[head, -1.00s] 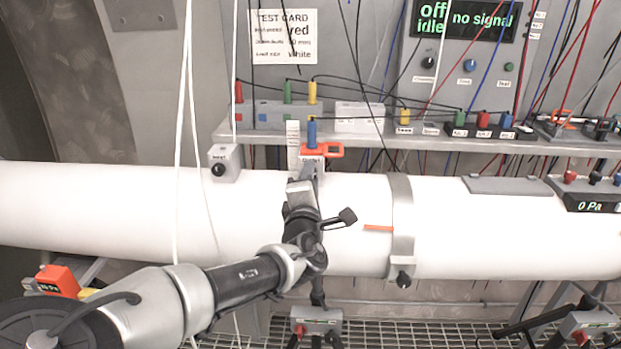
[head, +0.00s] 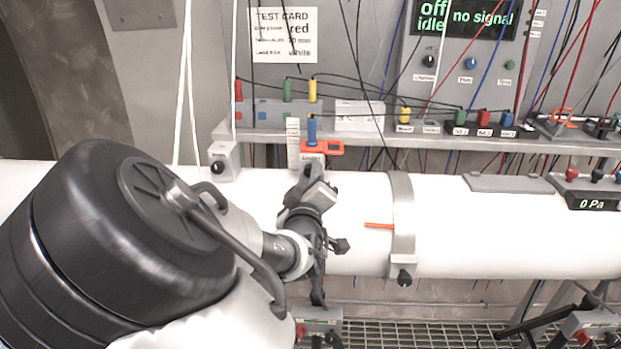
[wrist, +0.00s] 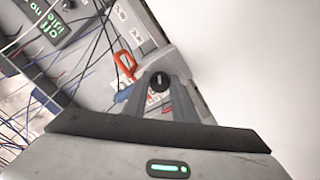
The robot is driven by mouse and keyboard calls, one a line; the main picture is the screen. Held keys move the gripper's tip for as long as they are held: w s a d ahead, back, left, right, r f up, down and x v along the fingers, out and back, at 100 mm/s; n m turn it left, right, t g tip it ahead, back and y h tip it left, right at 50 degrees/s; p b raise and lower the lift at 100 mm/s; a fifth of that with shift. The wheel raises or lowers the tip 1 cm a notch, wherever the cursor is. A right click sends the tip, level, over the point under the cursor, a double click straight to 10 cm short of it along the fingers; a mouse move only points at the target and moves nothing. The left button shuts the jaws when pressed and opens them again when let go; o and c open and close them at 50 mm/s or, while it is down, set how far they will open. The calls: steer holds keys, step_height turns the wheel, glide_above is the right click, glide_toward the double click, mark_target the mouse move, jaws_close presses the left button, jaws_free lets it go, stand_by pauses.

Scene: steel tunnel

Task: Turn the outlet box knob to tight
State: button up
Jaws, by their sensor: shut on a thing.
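The outlet box (head: 312,158) stands on top of the white pipe, under the shelf edge. Its label shows, but its front is mostly hidden by my gripper (head: 316,178). In the wrist view, the black round knob (wrist: 160,81) with a light pointer line sits between the fingertips of my gripper (wrist: 161,92). The fingers are shut on the knob from both sides. The scale around the knob is too covered to read.
An orange clamp (head: 323,148) and a blue plug (head: 311,131) are close behind the outlet box. A similar box (head: 225,162) with a black knob is to the left. The white pipe (head: 480,225) runs below. Cables hang behind; a metal band (head: 402,222) is to the right.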

steer(key=m+b, duration=0.3)
steer(key=m, duration=0.3)
steer(key=shift+w+m, duration=0.1)
steer(key=shift+m, duration=0.2)
steer(key=m+b, duration=0.3)
steer(key=shift+m+b, duration=0.9)
steer(key=shift+m, duration=0.1)
steer(key=shift+r+m, duration=0.15)
steer(key=shift+m, duration=0.15)
steer(key=o, duration=1)
steer(key=shift+o, duration=0.2)
steer(key=shift+a, duration=0.1)
